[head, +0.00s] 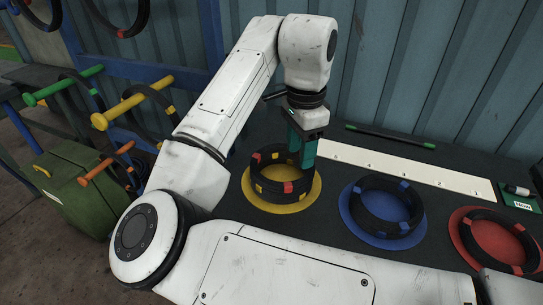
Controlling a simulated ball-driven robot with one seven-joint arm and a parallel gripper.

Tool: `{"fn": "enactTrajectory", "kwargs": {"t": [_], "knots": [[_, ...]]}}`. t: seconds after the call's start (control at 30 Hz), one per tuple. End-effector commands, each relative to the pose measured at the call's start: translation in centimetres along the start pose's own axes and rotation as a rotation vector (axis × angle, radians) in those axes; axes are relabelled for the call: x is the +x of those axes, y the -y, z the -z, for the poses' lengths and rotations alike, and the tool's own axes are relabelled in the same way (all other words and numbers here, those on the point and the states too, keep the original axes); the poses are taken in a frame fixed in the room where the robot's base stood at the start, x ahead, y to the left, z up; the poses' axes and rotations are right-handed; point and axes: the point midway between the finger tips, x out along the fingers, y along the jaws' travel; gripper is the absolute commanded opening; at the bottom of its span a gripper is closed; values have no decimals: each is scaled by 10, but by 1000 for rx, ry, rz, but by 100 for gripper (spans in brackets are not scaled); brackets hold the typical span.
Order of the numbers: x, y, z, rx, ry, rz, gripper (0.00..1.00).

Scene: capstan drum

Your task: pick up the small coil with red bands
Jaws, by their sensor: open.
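A black coil with red and yellow bands (288,187) lies on a yellow disc (264,205) on the dark bench. I cannot tell whether it is one coil or two stacked. My gripper (303,156) points down at this coil's right side, its teal fingers overlapping the ring wall in the picture. It is open; the fingertips are partly hidden, and I cannot tell whether they touch the coil. Another black coil, with reddish bands (497,239), lies on a red disc (465,254) at the right, apart from my gripper.
A coil with blue bands (385,207) lies on a blue disc (353,225) between the other two. A white marked strip (400,168) and a green-ended rod (390,136) lie behind. Coils hang on coloured pegs (133,108) at the left, above a green case (72,188). A corrugated wall stands behind.

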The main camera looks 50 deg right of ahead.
Motion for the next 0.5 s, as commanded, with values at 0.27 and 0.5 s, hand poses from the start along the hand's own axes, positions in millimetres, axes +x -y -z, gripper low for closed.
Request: {"fn": "enactTrajectory", "kwargs": {"t": [0.27, 0.5], "knots": [[33, -1, 0, 1, 0, -5, 49], [55, 1, -1, 0, 3, -2, 49]]}}
